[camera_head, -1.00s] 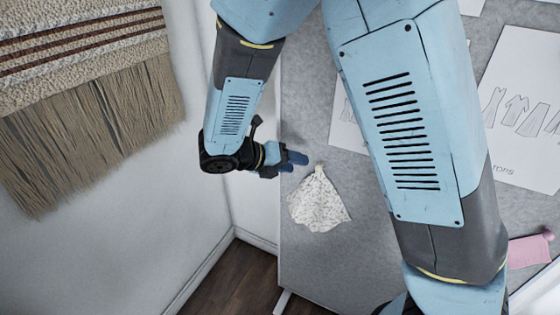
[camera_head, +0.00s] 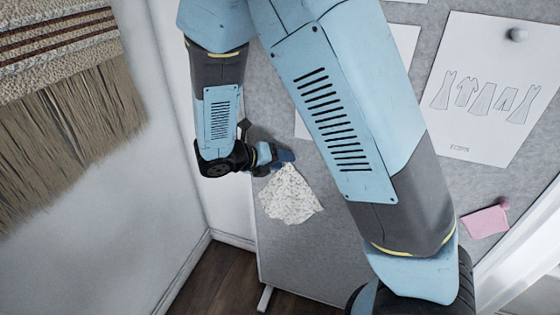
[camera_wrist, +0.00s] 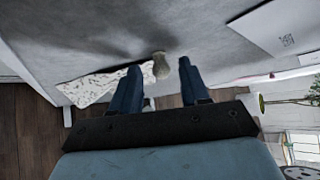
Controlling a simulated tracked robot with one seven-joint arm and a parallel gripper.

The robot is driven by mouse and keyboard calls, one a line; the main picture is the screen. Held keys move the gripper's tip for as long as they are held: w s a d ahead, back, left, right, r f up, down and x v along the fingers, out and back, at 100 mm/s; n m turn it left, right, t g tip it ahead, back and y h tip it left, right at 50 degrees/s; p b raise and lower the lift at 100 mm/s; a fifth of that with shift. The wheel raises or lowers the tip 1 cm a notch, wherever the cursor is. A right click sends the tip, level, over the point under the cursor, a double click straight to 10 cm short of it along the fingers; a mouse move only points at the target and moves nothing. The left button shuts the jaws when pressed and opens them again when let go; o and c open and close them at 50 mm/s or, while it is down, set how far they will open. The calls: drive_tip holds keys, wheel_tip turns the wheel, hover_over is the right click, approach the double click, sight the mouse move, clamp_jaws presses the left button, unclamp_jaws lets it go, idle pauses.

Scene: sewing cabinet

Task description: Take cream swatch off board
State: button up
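The cream swatch (camera_head: 290,198), pale with small dark specks, hangs on the grey board (camera_head: 310,255) in the head view. My gripper (camera_head: 286,156) is at its top edge there and covers the upper part. In the wrist view, the swatch (camera_wrist: 92,88) lies to the left, partly behind the left finger. My gripper (camera_wrist: 158,76) is open, its two dark blue fingers apart. A pale round-headed pin (camera_wrist: 160,66) stands between the fingertips, with a gap visible to the right finger. Contact with the left finger cannot be told.
A sheet with clothing drawings (camera_head: 485,95) is on the board at right, under a grey pin (camera_head: 517,35). A pink swatch (camera_head: 486,222) hangs lower right. A fringed woven hanging (camera_head: 75,130) is on the left wall. The board below the cream swatch is bare.

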clamp_jaws()
drive_tip(key=shift+s+a, duration=0.35)
drive_tip(key=shift+s, duration=0.4)
drive_tip(key=shift+s+a, duration=0.3)
drive_tip(key=shift+s, duration=0.4)
idle(0.4)
drive_tip(key=s+a, duration=0.4)
drive_tip(key=s, duration=0.5)
idle(0.5)
